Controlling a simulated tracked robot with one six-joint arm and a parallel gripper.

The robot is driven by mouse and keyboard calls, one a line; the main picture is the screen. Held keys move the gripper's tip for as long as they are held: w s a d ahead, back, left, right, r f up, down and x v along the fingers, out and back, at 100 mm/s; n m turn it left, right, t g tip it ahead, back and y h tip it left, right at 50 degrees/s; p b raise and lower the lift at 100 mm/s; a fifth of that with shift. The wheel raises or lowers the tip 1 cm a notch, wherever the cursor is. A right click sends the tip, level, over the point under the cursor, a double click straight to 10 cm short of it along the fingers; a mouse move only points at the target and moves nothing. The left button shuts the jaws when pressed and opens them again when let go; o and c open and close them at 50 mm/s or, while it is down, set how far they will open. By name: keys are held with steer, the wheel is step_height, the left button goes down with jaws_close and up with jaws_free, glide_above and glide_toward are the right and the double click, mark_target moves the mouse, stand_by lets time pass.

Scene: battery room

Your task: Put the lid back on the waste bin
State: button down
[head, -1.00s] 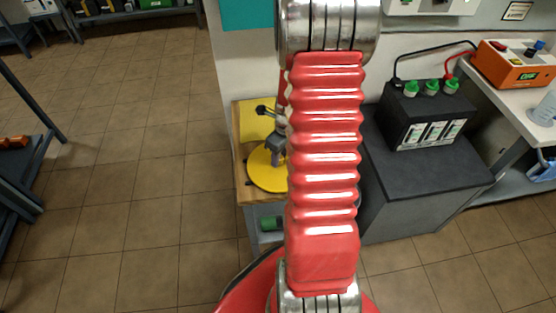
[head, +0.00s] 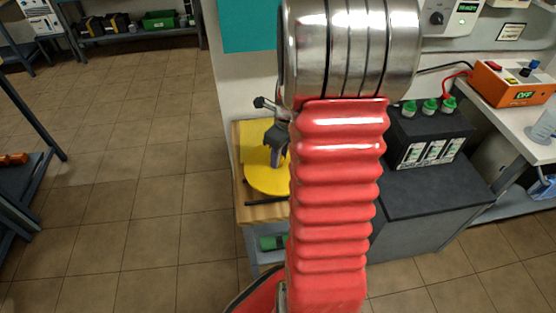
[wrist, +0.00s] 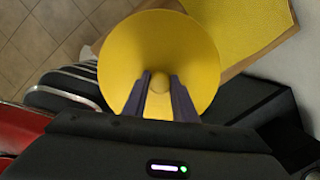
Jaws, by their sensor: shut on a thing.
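The round yellow lid (head: 266,180) shows in the head view over the wooden table, partly hidden behind my red arm. In the wrist view the lid (wrist: 150,45) is seen from above, with a small knob (wrist: 160,83) at its middle. My gripper (wrist: 160,97) is shut on this knob, one dark finger on each side. In the head view my gripper (head: 280,145) is above the lid, left of my arm. The lid seems to be held above the table, but the gap is hard to judge. I cannot make out the waste bin in either view.
The wooden table (head: 255,214) carries a yellow mat (head: 250,131). A black battery (head: 425,140) with green caps stands on a dark cabinet (head: 430,200) to the right. An orange device (head: 515,85) sits on a bench. Open tiled floor (head: 150,180) lies left.

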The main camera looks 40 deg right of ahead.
steer(key=shift+w, duration=0.1)
stand_by(0.4)
steer(key=w+a+r+n, duration=0.1)
steer(key=w+n, duration=0.1)
steer(key=w+a+r+n, duration=0.1)
steer(key=w+n, duration=0.1)
steer(key=w, duration=0.1)
steer(key=w+a+r+n, duration=0.1)
steer(key=w+r+n, duration=0.1)
steer(key=w+n, duration=0.1)
steer(key=shift+w+a+g+y, duration=0.25)
steer(key=shift+a+g+y, duration=0.05)
steer(key=shift+a+y, duration=0.1)
steer(key=w+a+r+n+g, duration=0.1)
steer(key=w+a+r+n, duration=0.6)
steer(key=a+n, duration=0.4)
steer(key=w+a+r+n+g, duration=0.2)
steer(key=w+a+r+n, duration=0.6)
steer(key=a+n, duration=0.4)
steer(key=shift+w+a+h, duration=0.3)
steer(key=shift+a, duration=0.2)
steer(key=shift+s+r, duration=0.1)
